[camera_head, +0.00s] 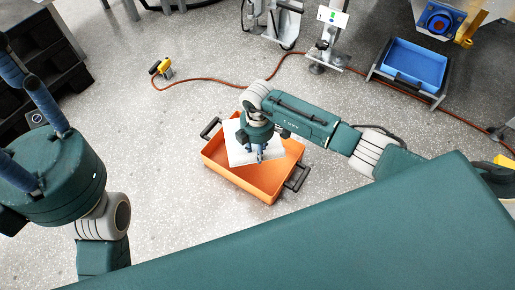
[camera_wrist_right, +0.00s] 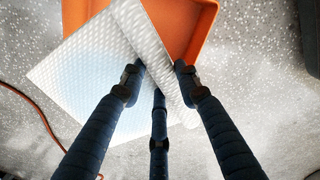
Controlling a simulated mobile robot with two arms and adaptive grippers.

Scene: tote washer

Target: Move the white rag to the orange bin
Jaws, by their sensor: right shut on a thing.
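The white rag (camera_head: 238,152) is a textured, flat sheet held over the orange bin (camera_head: 228,182) in the head view. In the right wrist view the rag (camera_wrist_right: 88,65) spreads out between and beyond the fingers, partly covering the bin (camera_wrist_right: 190,22). My right gripper (camera_head: 259,156) is shut on the rag, with its fingers (camera_wrist_right: 160,85) pinching a fold of it. Whether the rag touches the bin floor is hidden. The bin stands on the floor with black handles at two ends. My left gripper (camera_head: 30,125) is at the left edge, away from the bin; its fingers point up and look spread apart.
An orange hose (camera_head: 200,80) runs across the floor behind the bin to a yellow-handled sprayer (camera_head: 162,68). A blue tote (camera_head: 413,64) sits on a stand at the upper right. Black crates (camera_head: 40,65) are stacked at the upper left. The floor left of the bin is clear.

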